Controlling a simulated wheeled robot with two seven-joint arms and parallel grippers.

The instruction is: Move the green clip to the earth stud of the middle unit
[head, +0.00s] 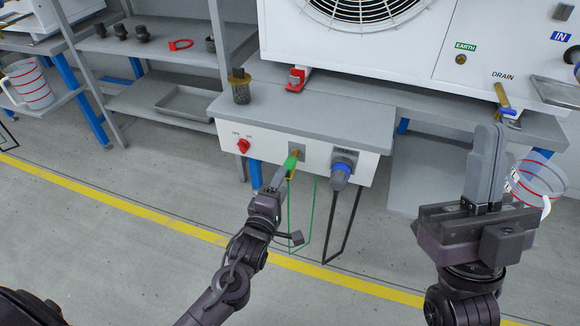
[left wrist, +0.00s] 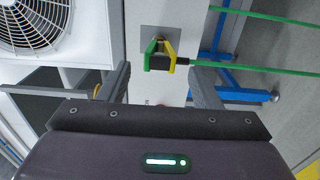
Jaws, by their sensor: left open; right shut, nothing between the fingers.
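The green clip (head: 291,162), with yellow parts, sits on a brass stud on a grey plate on the bench's front panel. In the left wrist view the clip (left wrist: 160,56) is gripping the stud, with its green cable running right. My left gripper (head: 283,174) is open at the clip. In the wrist view its fingertips (left wrist: 160,72) lie on either side of the clip, with gaps. The white fan unit (head: 420,60) has an EARTH label and a brass earth stud (head: 460,59) below it. My right gripper (head: 487,165) is shut and empty, raised at the right.
The panel also has a red switch (head: 243,146) and a blue-grey plug (head: 342,168) with a black cable. A dark cylinder (head: 239,88) and a red part (head: 296,79) stand on the bench. A drain valve (head: 504,98) and a clear jug (head: 537,178) are at right.

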